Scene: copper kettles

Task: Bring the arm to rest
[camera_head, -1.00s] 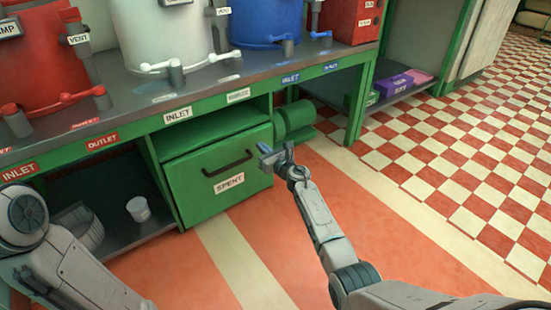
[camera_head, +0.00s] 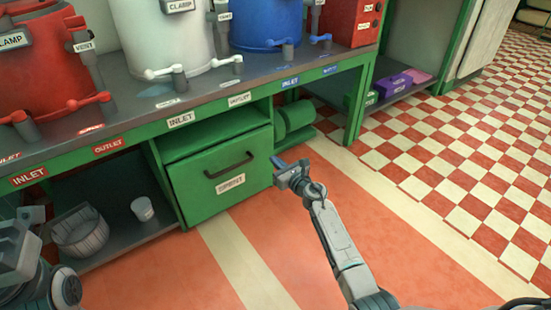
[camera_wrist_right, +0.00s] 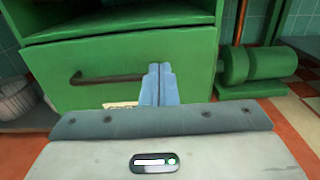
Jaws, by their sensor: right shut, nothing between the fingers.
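My right gripper (camera_head: 279,165) is at the end of my outstretched right arm, in front of the green drawer (camera_head: 200,190) under the bench. In the right wrist view its two blue-grey fingers (camera_wrist_right: 159,75) are together with nothing between them. They overlap the drawer front (camera_wrist_right: 90,60) in the picture, but I cannot tell the gap. Part of my left arm shows at the lower left edge of the head view. The grey end piece there (camera_head: 15,250) may be the left gripper, but its fingers are not clear.
The bench (camera_head: 140,115) carries a red vessel (camera_head: 45,65), a white vessel (camera_head: 165,40) and a blue vessel (camera_head: 265,22). A basket (camera_head: 80,232) and a white cup (camera_head: 142,208) are on the low shelf. A green cylinder (camera_head: 295,117) is right of the drawer. Floor at right is clear.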

